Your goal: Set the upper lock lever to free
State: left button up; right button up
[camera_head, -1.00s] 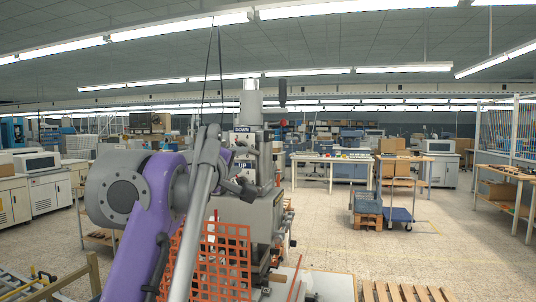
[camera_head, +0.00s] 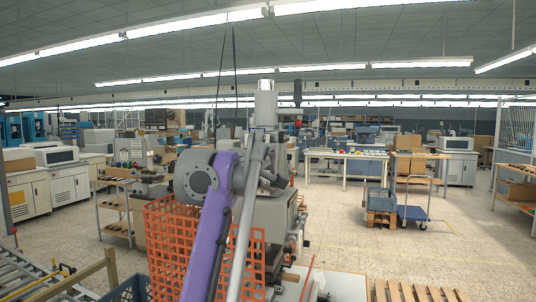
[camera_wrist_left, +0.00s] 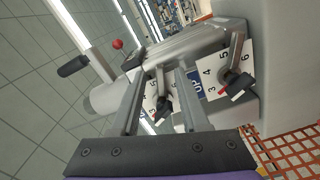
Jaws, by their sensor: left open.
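The grey stamping machine (camera_head: 266,106) stands in the middle of the head view, its front largely covered by my purple left arm. In the left wrist view, two white number plates show, one (camera_wrist_left: 240,64) at the right and one (camera_wrist_left: 151,103) at the left. Each has a dark lever in front, the right lever (camera_wrist_left: 236,84) and the left lever (camera_wrist_left: 163,100), with red and white tips. I cannot tell which is the upper lock lever. My left gripper (camera_wrist_left: 158,76) is open, its fingers spread around the left lever's area; contact is unclear. My right gripper is out of view.
An orange mesh (camera_head: 172,245) stands close by my left arm. A black handle (camera_wrist_left: 72,66) and a red knob (camera_wrist_left: 118,44) stick out from the machine. A roller conveyor (camera_head: 45,285) is at lower left.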

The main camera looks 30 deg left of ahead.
aim_at(267, 134)
pick_arm(q)
grip_shut()
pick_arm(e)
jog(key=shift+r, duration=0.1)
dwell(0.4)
pick_arm(q)
jog(key=r+n+p, duration=0.1)
jog(key=n, duration=0.3)
jog(key=a+r+n+p, duration=0.1)
jog(key=r+n, duration=0.1)
jog(key=n, duration=0.3)
jog(key=r+n, duration=0.2)
jog(key=n, duration=0.2)
jog(key=shift+s+a+n+p, duration=0.1)
jog(key=shift+a+n+p, duration=0.1)
jog(key=shift+n+p, duration=0.2)
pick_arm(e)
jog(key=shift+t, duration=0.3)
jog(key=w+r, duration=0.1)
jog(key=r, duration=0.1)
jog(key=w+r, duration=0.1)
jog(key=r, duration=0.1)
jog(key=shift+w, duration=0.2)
